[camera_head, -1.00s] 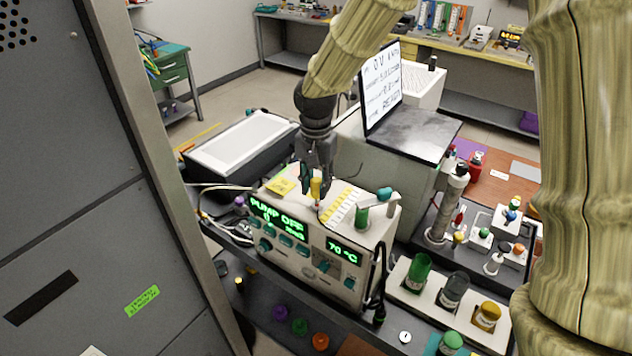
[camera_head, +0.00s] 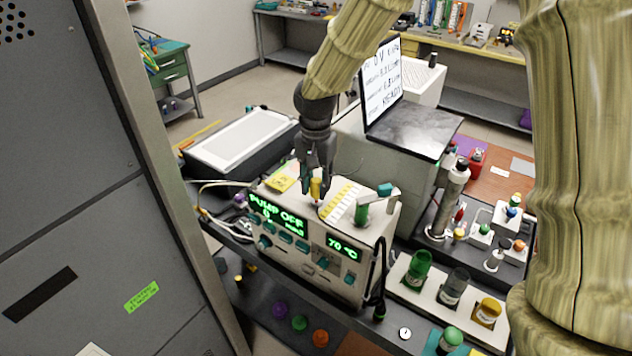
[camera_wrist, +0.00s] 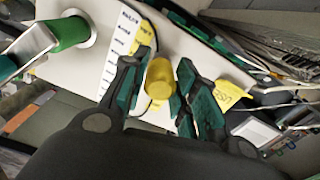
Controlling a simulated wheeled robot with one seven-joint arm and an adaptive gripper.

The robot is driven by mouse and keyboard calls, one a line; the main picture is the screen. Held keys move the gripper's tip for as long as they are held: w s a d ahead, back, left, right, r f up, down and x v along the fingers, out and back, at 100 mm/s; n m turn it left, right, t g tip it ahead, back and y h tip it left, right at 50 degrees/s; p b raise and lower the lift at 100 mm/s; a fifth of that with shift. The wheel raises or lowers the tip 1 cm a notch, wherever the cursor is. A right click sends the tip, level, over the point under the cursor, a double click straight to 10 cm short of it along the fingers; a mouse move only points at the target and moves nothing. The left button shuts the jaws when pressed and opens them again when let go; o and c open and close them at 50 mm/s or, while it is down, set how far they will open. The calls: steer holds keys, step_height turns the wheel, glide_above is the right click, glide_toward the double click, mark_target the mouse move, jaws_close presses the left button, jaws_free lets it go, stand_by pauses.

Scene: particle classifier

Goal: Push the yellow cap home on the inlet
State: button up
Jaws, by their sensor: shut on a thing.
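The yellow cap (camera_head: 316,187) is a small upright cylinder above the top of the white instrument box (camera_head: 375,225). My gripper (camera_head: 315,182) comes down on it from above, fingers pointing down. In the wrist view the yellow cap (camera_wrist: 160,78) sits between the two green-padded fingers of my gripper (camera_wrist: 158,85), which are shut on it. The inlet lies beneath the cap and is hidden, so I cannot tell whether the cap touches it or how far it is seated.
A yellow-and-white label strip (camera_head: 343,203) and a green cylinder with a teal-ended lever (camera_head: 361,212) stand right of the cap. A yellow note (camera_head: 280,183) lies left. The front display (camera_head: 278,217) reads PUMP OFF.

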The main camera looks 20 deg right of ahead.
mark_target(315, 181)
steer(key=shift+f+b, duration=0.4)
steer(key=shift+f, duration=0.75)
steer(key=o, duration=1)
steer(key=shift+r, duration=0.15)
step_height(315, 181, up, 12)
steer(key=shift+f, duration=0.1)
steer(key=shift+a, duration=0.1)
